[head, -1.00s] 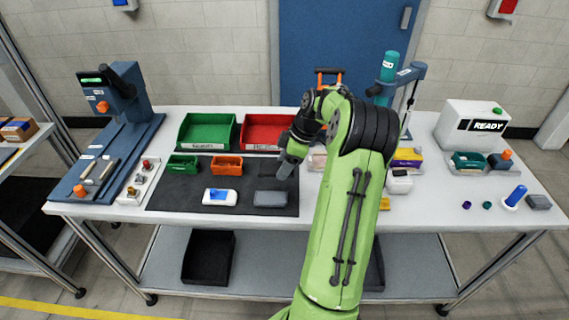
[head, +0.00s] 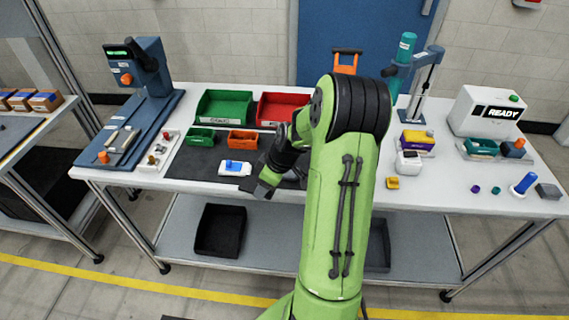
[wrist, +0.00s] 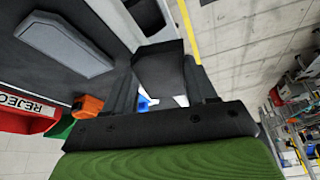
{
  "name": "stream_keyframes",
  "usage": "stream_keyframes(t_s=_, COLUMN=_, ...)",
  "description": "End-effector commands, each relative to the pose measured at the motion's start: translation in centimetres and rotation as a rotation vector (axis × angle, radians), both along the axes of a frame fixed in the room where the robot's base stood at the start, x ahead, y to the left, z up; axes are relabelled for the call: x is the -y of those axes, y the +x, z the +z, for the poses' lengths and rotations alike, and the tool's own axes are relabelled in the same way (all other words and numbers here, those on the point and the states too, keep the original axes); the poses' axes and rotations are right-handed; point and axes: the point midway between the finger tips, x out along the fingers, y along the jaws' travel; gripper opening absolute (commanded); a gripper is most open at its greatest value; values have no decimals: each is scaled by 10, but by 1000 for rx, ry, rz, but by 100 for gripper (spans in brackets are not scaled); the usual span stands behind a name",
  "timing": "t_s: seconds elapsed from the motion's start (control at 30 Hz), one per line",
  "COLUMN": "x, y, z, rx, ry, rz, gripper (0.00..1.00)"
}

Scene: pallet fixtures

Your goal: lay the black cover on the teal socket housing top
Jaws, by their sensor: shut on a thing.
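My gripper (head: 264,187) is low over the front edge of the table. In the wrist view, my gripper (wrist: 168,88) is shut on a dark block-like piece, which I take to be the black cover (wrist: 160,72). I cannot make the cover out in the head view. The teal socket housing (head: 481,147) appears to be the teal piece in a fixture at the right of the table, with a pale top area. It is far from my gripper and small in view.
A grey flat part (wrist: 65,45) lies on the dark mat (head: 197,163). A white-and-blue part (head: 235,168) is left of my gripper. Green (head: 222,107) and red bins stand behind. A purple-and-yellow box (head: 417,142) and the READY box (head: 487,110) stand to the right.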

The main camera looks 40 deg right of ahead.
Motion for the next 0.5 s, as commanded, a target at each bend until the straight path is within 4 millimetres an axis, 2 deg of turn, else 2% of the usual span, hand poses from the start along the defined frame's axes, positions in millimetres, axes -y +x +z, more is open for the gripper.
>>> stream_keyframes(t_s=0.03, x=-23, y=2, z=-11, rx=-6, ry=5, rz=-20, gripper=27)
stream_keyframes(t_s=0.2, x=-95, y=12, z=-51, rx=-9, ry=2, rz=-162, gripper=27)
stream_keyframes(t_s=0.37, x=-137, y=20, z=-75, rx=-5, ry=0, rz=-261, gripper=27)
stream_keyframes(t_s=0.5, x=-162, y=24, z=-88, rx=-1, ry=-1, rz=-317, gripper=27)
